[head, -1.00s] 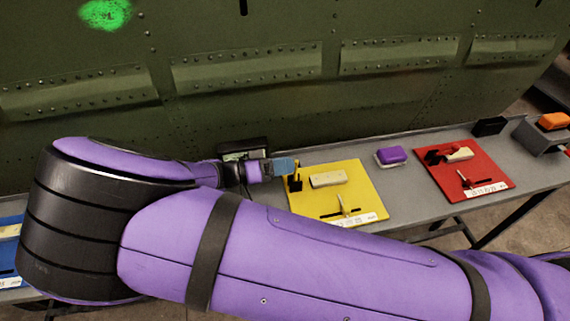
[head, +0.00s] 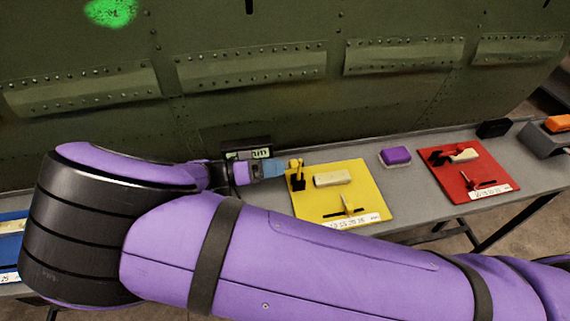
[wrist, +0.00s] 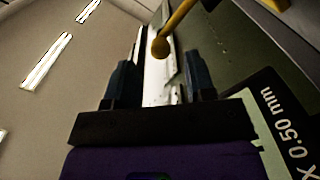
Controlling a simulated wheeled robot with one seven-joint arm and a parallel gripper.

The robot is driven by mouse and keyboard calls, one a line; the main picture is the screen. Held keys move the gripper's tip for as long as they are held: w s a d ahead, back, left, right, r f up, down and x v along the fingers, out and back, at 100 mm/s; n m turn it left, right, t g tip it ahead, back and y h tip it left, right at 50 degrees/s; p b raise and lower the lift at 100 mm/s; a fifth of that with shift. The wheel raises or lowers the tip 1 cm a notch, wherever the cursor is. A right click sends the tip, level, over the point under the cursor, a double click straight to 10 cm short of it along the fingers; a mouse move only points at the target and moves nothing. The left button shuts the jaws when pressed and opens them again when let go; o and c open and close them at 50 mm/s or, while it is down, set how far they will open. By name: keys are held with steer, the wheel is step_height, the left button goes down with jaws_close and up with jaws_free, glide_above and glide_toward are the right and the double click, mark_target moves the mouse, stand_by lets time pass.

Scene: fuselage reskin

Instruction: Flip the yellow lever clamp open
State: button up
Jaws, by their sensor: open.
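The yellow lever clamp (head: 296,164) stands at the back left corner of the yellow board (head: 365,177), on a black base (head: 298,183). Its handle rises upright in the head view. In the wrist view the yellow handle (wrist: 180,18) ends in a round knob (wrist: 160,46), just ahead of my fingertips and near the line between them. My gripper (head: 283,168) is open, just left of the clamp; it also shows in the wrist view (wrist: 161,72). Nothing shows between the fingers, and I cannot tell whether they touch the handle.
A cream block (head: 332,178) and slotted lever (head: 347,204) are on the yellow board. A purple block (head: 396,156) and a red board (head: 465,174) lie to the right. A small display (head: 248,154) stands behind my wrist. The green riveted panel (head: 250,100) rises behind the bench.

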steer(key=shift+v, duration=2.05)
steer(key=w+d+r+n+g+y, duration=0.1)
steer(key=w+d+r+g+y, duration=0.2)
steer(key=d+r, duration=0.45)
steer(key=w+d+r+n+g+y, duration=0.1)
steer(key=d+r+g+y, duration=0.1)
steer(key=d+r+y, duration=0.5)
steer(key=w+d+r+g+y, duration=0.1)
steer(key=w+d+r+g, duration=0.15)
steer(key=d+r, duration=0.5)
steer(key=s+d+r+n+t+y, duration=0.2)
steer(key=s+d+r+y, duration=0.45)
steer(key=d, duration=0.65)
steer(key=s+d+r+n+t, duration=0.1)
steer(key=s+d+r+t, duration=0.1)
steer(key=s, duration=0.5)
steer(key=s+d+r+t, duration=0.3)
steer(key=s+d+r, duration=0.1)
steer(key=s, duration=0.3)
steer(key=shift+n+t, duration=0.35)
steer(key=shift+n, duration=0.05)
